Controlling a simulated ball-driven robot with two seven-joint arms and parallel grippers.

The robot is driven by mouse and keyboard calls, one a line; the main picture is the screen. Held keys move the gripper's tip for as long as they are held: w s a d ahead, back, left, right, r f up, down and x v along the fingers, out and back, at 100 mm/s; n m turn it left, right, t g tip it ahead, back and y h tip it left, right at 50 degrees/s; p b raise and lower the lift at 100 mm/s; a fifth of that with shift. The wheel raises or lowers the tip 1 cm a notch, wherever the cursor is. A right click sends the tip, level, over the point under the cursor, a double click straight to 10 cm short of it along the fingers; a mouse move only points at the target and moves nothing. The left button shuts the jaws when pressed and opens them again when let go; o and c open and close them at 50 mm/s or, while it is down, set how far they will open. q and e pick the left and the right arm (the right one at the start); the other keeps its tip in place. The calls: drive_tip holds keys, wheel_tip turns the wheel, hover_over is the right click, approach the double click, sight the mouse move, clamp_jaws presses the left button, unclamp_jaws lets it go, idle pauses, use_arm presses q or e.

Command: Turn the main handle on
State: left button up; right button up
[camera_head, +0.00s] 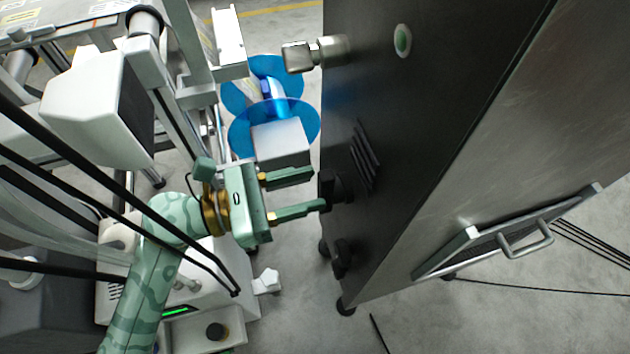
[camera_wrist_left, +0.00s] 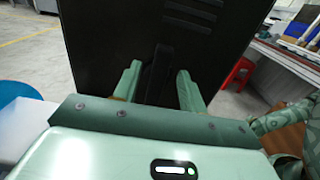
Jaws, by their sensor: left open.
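A black handle (camera_head: 340,188) sticks out from the side face of the dark metal cabinet (camera_head: 430,120), below a set of vent slots. I take it to be the main handle. In the left wrist view the black handle (camera_wrist_left: 157,78) stands upright between my fingers. My left gripper (camera_head: 317,188) is open, its fingertips pointing at the cabinet, one on each side of the handle. In the left wrist view the gripper (camera_wrist_left: 160,72) shows a gap between each finger and the handle; I cannot tell whether either touches. My right gripper is not in view.
A second black knob (camera_head: 341,258) sits lower on the cabinet. Blue reels (camera_head: 275,115) and a white machine (camera_head: 100,105) stand at the left. A red stool (camera_wrist_left: 239,73) is beyond the cabinet.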

sight(330, 192)
use_arm(q)
drive_tip(key=shift+x, duration=1.15)
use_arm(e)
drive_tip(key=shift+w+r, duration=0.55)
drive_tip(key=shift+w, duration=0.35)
use_arm(q)
drive_tip(key=shift+c, duration=0.3)
clamp_jaws()
